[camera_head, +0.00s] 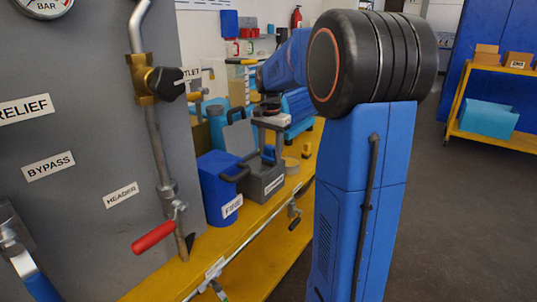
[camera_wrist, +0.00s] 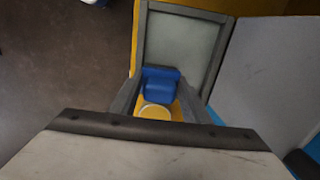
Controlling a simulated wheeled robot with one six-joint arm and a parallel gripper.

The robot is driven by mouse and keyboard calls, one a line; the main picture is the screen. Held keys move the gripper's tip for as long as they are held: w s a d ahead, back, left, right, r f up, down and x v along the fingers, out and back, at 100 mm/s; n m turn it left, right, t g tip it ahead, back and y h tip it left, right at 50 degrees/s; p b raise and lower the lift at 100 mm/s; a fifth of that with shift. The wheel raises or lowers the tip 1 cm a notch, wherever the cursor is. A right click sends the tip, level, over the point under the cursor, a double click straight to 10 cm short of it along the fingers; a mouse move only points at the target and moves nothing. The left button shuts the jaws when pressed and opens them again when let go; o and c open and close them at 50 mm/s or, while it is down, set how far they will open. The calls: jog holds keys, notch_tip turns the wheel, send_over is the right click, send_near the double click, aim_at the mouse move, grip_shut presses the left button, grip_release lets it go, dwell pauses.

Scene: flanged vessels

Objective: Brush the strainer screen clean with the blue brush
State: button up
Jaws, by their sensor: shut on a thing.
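My gripper (camera_wrist: 158,98) is shut on a blue block-like piece, the blue brush (camera_wrist: 160,82), seen between its two grey fingers. Its bristles cannot be made out. In the head view my gripper (camera_head: 270,112) is small and partly hidden behind my blue arm, above an open grey box (camera_head: 262,185) on the yellow bench. I cannot pick out the strainer screen in either view. In the wrist view a pale yellow round thing (camera_wrist: 155,111) shows just below the brush.
A blue container (camera_head: 217,190) stands on the yellow bench (camera_head: 225,245) left of the grey box. A tan ring (camera_head: 292,166) lies to its right. A grey panel (camera_head: 75,140) with pipework and a red-handled valve (camera_head: 153,237) fills the left.

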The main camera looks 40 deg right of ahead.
jog(key=shift+w+a, duration=0.2)
jog(key=shift+w, duration=0.4)
jog(key=shift+w+a, duration=0.15)
jog(key=shift+w, duration=0.45)
jog(key=shift+a, duration=0.1)
jog(key=shift+s+a+f, duration=0.1)
jog(key=shift+s+a, duration=0.25)
jog(key=shift+a, duration=0.5)
jog(key=shift+s+a+f, duration=0.1)
jog(key=shift+s+a, duration=0.25)
jog(key=shift+a, duration=0.5)
jog(key=shift+a, duration=0.15)
jog(key=shift+s+a+r, duration=0.1)
jog(key=shift+s+a, duration=0.2)
jog(key=shift+a, duration=0.55)
jog(key=shift+s+a+r, duration=0.1)
jog(key=shift+s+a, duration=0.2)
jog(key=shift+a, duration=0.5)
